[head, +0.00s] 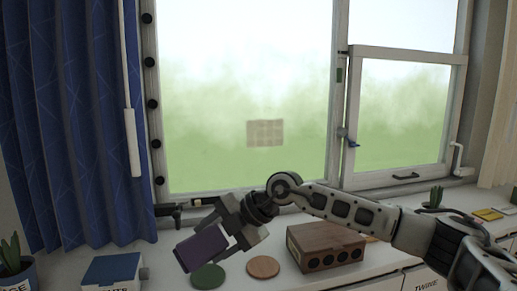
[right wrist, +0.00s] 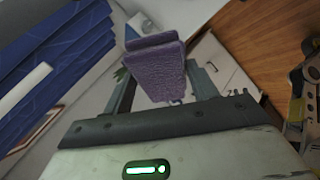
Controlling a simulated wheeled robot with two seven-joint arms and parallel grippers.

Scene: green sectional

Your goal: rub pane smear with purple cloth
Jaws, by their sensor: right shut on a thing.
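The smear (head: 266,133) is a faint brownish, squarish patch low on the large left window pane (head: 225,80). The purple cloth (head: 202,248) is a thick, pad-like block in my right gripper (head: 222,233), below and to the left of the smear. The cloth is apart from the glass, over the sill counter. In the right wrist view the purple cloth (right wrist: 158,72) shows its textured face between the two dark fingers, which are shut on it. My left gripper is in neither view.
On the white counter (head: 330,278) are a green disc (head: 208,277), a tan disc (head: 263,267), a brown box with round holes (head: 325,245) and a blue box (head: 112,268). A blue curtain (head: 70,130) hangs left of the pane. A casement (head: 402,115) with handles is at right.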

